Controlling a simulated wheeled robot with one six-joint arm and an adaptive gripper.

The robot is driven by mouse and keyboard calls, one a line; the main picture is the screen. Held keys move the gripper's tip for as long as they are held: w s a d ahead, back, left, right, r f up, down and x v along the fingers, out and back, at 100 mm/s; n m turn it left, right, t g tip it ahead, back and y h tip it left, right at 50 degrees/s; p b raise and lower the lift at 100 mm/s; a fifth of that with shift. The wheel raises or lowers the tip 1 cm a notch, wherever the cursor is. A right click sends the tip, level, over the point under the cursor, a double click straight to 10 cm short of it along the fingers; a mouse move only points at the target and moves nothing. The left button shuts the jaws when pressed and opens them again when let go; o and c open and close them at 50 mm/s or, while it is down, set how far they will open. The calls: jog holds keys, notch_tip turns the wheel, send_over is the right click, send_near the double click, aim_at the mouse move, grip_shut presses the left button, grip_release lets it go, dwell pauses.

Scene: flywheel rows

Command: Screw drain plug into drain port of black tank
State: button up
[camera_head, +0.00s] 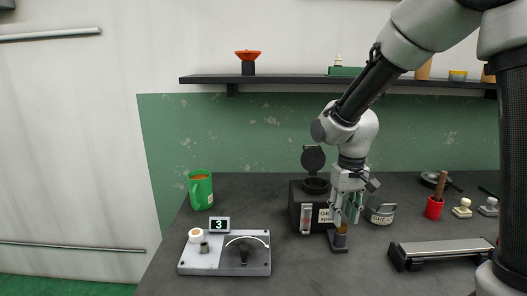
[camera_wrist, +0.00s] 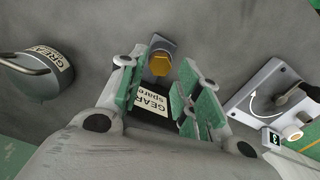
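The black tank (camera_head: 296,207) stands on the bench with its round lid (camera_head: 313,158) raised. Its front has a pale gauge strip and a "GEAR spare" label, which also shows in the wrist view (camera_wrist: 150,103). I cannot make out the drain port. The drain plug, gold with a hex head (camera_wrist: 159,63), sits in a small dark stand (camera_head: 338,247) just in front of the tank. My gripper (camera_head: 345,217) points down just above the plug. In the wrist view its green-padded fingers (camera_wrist: 162,70) are apart, with the plug head showing between them and a gap on each side.
A grey grease can (camera_head: 381,214) stands close right of my gripper. A grey panel (camera_head: 225,258) with a lever and a "3" display lies left, a green mug (camera_head: 200,190) behind it. A flat silver-topped block (camera_head: 440,252) lies right. Bench between panel and stand is clear.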

aim_at(341, 233)
jog(key=shift+f, duration=0.15)
jog(key=shift+f, duration=1.4)
jog(key=c, duration=0.7)
jog(key=m, duration=0.5)
jog(key=shift+c, duration=0.2)
jog(key=shift+m, duration=0.6)
jog(key=m, duration=0.4)
